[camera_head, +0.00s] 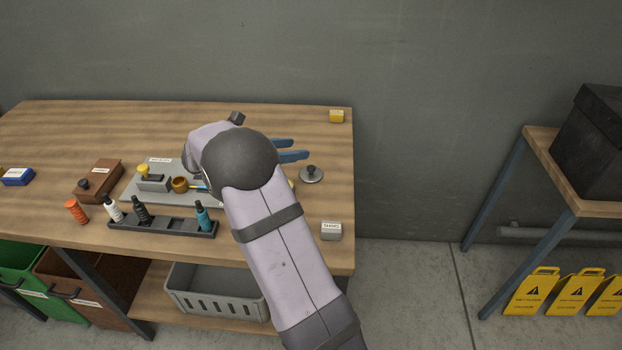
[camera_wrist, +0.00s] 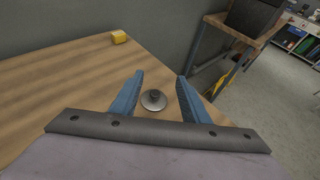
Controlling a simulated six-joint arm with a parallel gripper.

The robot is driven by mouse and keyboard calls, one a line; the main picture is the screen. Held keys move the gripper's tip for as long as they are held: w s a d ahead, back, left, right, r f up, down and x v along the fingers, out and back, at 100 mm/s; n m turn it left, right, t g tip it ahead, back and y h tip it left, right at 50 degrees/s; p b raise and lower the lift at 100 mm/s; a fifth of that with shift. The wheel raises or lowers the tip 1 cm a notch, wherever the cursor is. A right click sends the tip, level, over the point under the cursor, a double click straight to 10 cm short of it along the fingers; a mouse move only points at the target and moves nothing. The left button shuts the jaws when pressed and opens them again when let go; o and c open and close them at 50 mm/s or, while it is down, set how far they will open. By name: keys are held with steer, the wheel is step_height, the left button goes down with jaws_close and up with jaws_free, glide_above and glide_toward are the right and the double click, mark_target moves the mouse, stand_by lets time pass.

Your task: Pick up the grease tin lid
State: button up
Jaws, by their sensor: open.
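The grease tin lid seems to be the round grey metal disc with a dark knob (camera_head: 311,174), lying flat near the right edge of the wooden bench. It also shows in the wrist view (camera_wrist: 153,100), between and beyond the two blue fingers. My gripper (camera_head: 294,150) is open and empty, its blue fingers pointing right, a short way left of the lid. In the wrist view my gripper (camera_wrist: 160,95) has its fingers apart on either side of the lid's line, not visibly touching it. My arm hides part of the bench middle.
A yellow block (camera_head: 336,116) sits at the back right corner of the bench (camera_head: 80,130). A grey labelled block (camera_head: 331,231) is at the front right. A bottle rack (camera_head: 165,226), a brown box (camera_head: 98,182) and an orange cylinder (camera_head: 76,211) stand left of my arm. The wall is behind.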

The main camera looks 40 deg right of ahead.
steer(key=p, duration=0.2)
glide_toward(309, 168)
steer(key=x, duration=0.3)
steer(key=shift+d, duration=0.1)
steer(key=shift+p+x, duration=0.8)
steer(key=shift+x, duration=3)
steer(key=shift+c, duration=0.4)
jaws_close()
